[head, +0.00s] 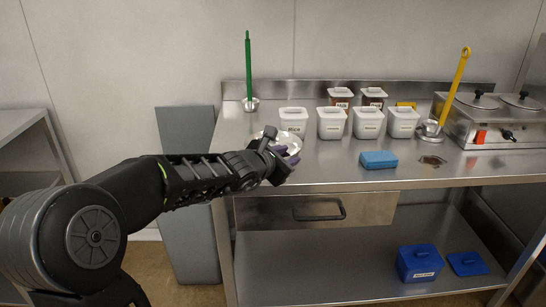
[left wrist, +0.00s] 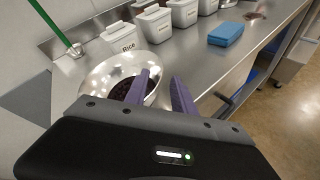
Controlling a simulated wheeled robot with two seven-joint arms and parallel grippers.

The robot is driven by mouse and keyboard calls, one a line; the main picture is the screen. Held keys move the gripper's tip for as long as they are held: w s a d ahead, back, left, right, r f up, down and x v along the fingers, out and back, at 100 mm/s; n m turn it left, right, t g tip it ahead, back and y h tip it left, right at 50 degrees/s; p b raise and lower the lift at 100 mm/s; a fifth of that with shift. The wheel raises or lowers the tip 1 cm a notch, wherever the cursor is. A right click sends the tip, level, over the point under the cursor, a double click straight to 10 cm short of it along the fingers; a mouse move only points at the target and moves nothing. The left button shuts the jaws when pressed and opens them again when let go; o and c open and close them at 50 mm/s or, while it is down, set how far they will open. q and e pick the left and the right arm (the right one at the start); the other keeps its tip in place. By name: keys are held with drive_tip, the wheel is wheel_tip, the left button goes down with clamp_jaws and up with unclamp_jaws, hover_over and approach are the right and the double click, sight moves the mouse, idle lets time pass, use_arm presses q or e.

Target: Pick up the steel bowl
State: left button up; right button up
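The steel bowl (left wrist: 103,72) stands on the steel counter near its front left, with dark contents low inside it. In the head view the bowl (head: 289,138) is partly hidden behind my left gripper (head: 287,152). In the left wrist view my left gripper (left wrist: 163,75) has its two purple fingers apart with a gap between them. One finger overlaps the inside of the bowl and the other lies outside its right side, so the near right rim shows between them. I cannot tell whether either finger touches the bowl. My right gripper is not in view.
White lidded containers (head: 331,123) stand in a row behind the bowl, one labelled Rice. A green-handled ladle (head: 248,70) stands at the back left. A blue block (head: 378,159) lies to the right near the front edge. A yellow-handled ladle (head: 455,85) and a double warmer (head: 490,120) are farther right.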

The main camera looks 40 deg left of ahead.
use_arm(q)
drive_tip(key=x, duration=0.4)
drive_tip(key=shift+w+a+f, duration=0.1)
drive_tip(key=shift+w+f, duration=0.05)
drive_tip(key=shift+w, duration=0.2)
drive_tip(key=shift+c, duration=0.4)
clamp_jaws()
idle(1.0)
